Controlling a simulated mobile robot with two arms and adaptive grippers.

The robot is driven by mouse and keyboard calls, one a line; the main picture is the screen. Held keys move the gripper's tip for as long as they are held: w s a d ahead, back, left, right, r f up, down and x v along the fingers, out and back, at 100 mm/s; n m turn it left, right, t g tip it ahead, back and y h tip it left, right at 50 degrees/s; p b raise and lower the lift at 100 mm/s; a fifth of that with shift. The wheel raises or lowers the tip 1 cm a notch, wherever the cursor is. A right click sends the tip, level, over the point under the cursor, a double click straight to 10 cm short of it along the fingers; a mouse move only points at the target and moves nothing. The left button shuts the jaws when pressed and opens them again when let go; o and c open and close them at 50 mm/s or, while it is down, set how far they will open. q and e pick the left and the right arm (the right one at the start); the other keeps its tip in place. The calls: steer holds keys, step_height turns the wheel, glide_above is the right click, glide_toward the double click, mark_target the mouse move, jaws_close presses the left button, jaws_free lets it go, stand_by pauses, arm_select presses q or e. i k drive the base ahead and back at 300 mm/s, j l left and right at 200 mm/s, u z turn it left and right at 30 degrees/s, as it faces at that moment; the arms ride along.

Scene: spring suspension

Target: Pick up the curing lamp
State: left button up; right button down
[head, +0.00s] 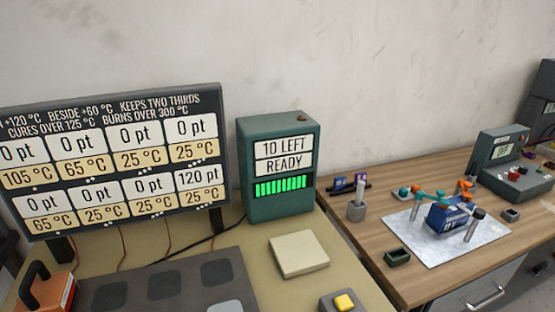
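An orange-red block with a dark arched handle (46,288) stands at the lower left edge of the near table, partly cut off by the frame. It may be the curing lamp, but no label shows to confirm this. Nothing is holding the visible part of it. Neither of my grippers is in view.
A dark mat with grey pads (235,261) lies beside the block. Behind stand a temperature board (115,145) and a green box reading "10 LEFT READY" (246,150). A pale square plate (298,253) and a yellow button (345,302) lie to the right. A wooden bench (375,232) holds small parts.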

mark_target(47, 293)
steer(key=k+l+u, duration=0.1)
steer(key=u, duration=1.55)
steer(key=j, duration=0.3)
steer(key=i+z, duration=0.05)
